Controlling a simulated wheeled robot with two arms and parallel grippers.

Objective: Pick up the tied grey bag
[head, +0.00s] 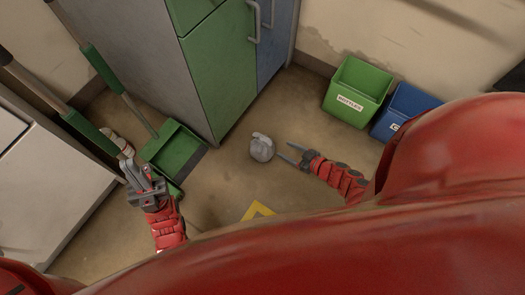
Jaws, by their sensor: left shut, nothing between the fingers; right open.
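The tied grey bag (262,149) sits on the floor near the middle of the head view, small and rounded with a knot on top. My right gripper (283,152) is open just to the right of the bag, its fingers pointing left toward it. One fingertip is close to the bag's right side; I cannot tell whether it touches. My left gripper (133,170) is shut and empty at the left, well away from the bag and near a green dustpan.
A green dustpan (174,150) with a long handle stands at the left. A green and blue cabinet (229,70) rises behind the bag. A green bin (357,90) and a blue bin (402,108) stand by the wall. A yellow object (258,210) lies on the floor, partly hidden.

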